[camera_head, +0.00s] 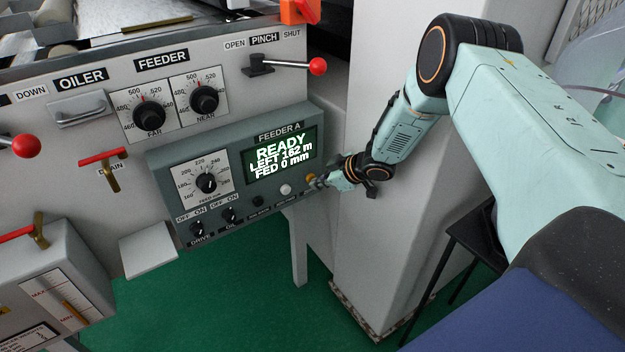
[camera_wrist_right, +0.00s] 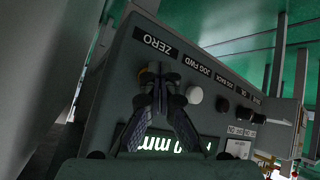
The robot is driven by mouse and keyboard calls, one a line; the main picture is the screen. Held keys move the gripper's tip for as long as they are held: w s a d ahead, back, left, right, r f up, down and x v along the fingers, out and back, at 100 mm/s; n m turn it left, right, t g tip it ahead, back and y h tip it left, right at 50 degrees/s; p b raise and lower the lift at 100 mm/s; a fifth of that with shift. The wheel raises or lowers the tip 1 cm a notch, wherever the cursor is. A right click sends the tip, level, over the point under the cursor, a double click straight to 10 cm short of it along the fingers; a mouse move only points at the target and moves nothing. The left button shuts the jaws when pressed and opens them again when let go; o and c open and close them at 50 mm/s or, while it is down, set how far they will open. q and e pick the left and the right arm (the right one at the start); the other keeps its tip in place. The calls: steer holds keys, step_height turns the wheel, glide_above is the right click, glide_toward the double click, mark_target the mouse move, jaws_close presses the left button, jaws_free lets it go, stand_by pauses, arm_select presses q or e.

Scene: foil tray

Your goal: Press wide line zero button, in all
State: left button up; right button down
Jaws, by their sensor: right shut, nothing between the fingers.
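The grey FEEDER A panel (camera_head: 222,162) faces me, with a lit display (camera_head: 281,156) reading READY, LEFT 162 m, FED 0 mm. The yellow zero button (camera_head: 310,178) is at the panel's right end, partly hidden by my right gripper (camera_head: 321,182). In the right wrist view a bit of the yellow zero button (camera_wrist_right: 146,75) shows behind the fingertips, below the ZERO label (camera_wrist_right: 155,43). My right gripper (camera_wrist_right: 157,82) is shut and empty, its tips at the button; I cannot tell whether they touch or press it. My left gripper is not in view.
A white jog button (camera_head: 286,190) and a black one (camera_head: 257,201) sit left of the zero button. Further left are the DRIVE switch (camera_head: 197,229) and a dial (camera_head: 206,184). A red-knobbed PINCH lever (camera_head: 318,66) is above. A pale post (camera_head: 385,200) stands right.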

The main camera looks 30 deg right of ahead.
steer(key=shift+s+p, duration=0.4)
steer(key=shift+s, duration=0.35)
steer(key=s+p, duration=0.2)
steer(key=s, duration=0.1)
steer(key=s+p, duration=0.1)
steer(key=s, duration=0.1)
steer(key=shift+d, duration=0.25)
stand_by(0.7)
